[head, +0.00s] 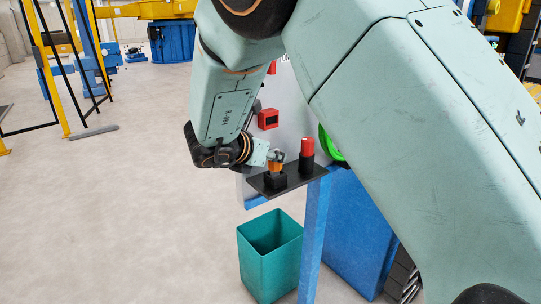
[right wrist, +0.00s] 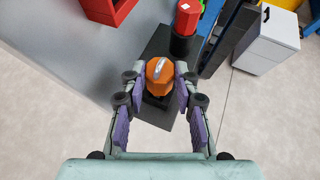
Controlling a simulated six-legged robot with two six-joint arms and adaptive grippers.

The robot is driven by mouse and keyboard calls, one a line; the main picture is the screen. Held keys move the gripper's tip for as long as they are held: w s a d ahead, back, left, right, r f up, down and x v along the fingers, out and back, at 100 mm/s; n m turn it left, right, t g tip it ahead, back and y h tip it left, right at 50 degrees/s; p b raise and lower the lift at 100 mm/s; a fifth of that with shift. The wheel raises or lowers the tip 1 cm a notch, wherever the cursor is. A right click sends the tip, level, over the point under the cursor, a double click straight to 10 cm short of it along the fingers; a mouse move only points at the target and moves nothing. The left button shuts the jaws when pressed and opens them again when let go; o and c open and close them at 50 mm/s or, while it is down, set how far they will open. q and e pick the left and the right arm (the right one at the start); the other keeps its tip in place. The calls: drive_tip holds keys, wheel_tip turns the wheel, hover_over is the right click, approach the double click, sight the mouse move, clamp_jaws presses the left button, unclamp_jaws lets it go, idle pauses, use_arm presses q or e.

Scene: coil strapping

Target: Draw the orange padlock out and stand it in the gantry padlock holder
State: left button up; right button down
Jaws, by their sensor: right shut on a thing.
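The orange padlock (head: 275,168) is a small orange body with a silver shackle, which shows on top in the right wrist view (right wrist: 157,76). In the head view it stands at a small black holder block (head: 275,181) on a dark shelf (head: 294,180). My right gripper (right wrist: 158,86) is shut on the padlock, with a purple-padded finger on each side of it. In the head view the right gripper (head: 273,157) is small and partly hides the padlock. Whether the padlock's base is still inside the block is hidden. My left gripper is not in view.
A red-topped black cylinder (head: 307,150) stands close by on the shelf, also in the wrist view (right wrist: 187,20). A red box (head: 268,119) is on the grey panel. A teal bin (head: 268,252) stands below beside a blue post (head: 313,240). Open floor lies left.

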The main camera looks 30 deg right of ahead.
drive_tip(key=shift+f+b, duration=0.55)
drive_tip(key=shift+f, duration=0.15)
drive_tip(key=c, duration=1.5)
unclamp_jaws()
drive_tip(key=o, duration=0.6)
drive_tip(key=shift+a, duration=0.1)
wheel_tip(320, 180, up, 10)
drive_tip(key=shift+r, duration=0.1)
